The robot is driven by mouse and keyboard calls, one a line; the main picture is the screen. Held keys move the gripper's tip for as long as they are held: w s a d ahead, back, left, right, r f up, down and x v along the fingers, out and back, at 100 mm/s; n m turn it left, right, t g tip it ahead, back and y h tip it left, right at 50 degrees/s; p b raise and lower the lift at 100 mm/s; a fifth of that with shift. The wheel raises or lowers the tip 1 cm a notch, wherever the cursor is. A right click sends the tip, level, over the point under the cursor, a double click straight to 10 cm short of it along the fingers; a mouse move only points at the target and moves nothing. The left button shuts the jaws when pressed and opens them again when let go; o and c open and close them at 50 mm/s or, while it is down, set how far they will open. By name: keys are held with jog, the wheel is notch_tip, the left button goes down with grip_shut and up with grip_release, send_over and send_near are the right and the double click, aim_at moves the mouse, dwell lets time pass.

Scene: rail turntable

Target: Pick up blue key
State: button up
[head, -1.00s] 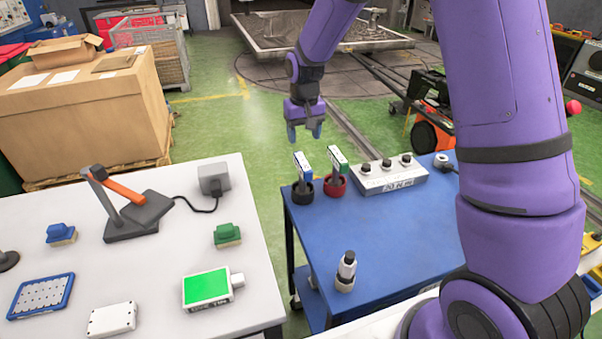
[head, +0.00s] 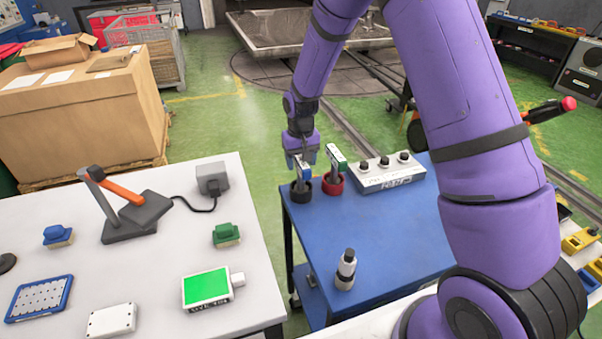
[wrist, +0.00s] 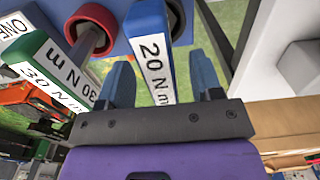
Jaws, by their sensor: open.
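The blue key (head: 304,174), with a white label, stands in a black round holder (head: 301,192) at the back left corner of the blue table. In the wrist view the blue key (wrist: 153,50) shows a "20 N m" label and lies between the two blue fingers. My gripper (head: 302,160) is open at the top of the key, pointing down, and hides part of it in the head view. In the wrist view my gripper (wrist: 162,84) has a visible gap on the right side of the key; contact on the left cannot be told.
A green key (head: 338,162) stands in a red holder (head: 332,185) close to the right. A white box with several black knobs (head: 388,174) is beyond it. A black and white cylinder (head: 346,270) stands near the front. The blue table's middle (head: 400,225) is clear.

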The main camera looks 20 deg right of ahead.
notch_tip(320, 180, down, 3)
jog(key=shift+r, duration=0.2)
grip_shut()
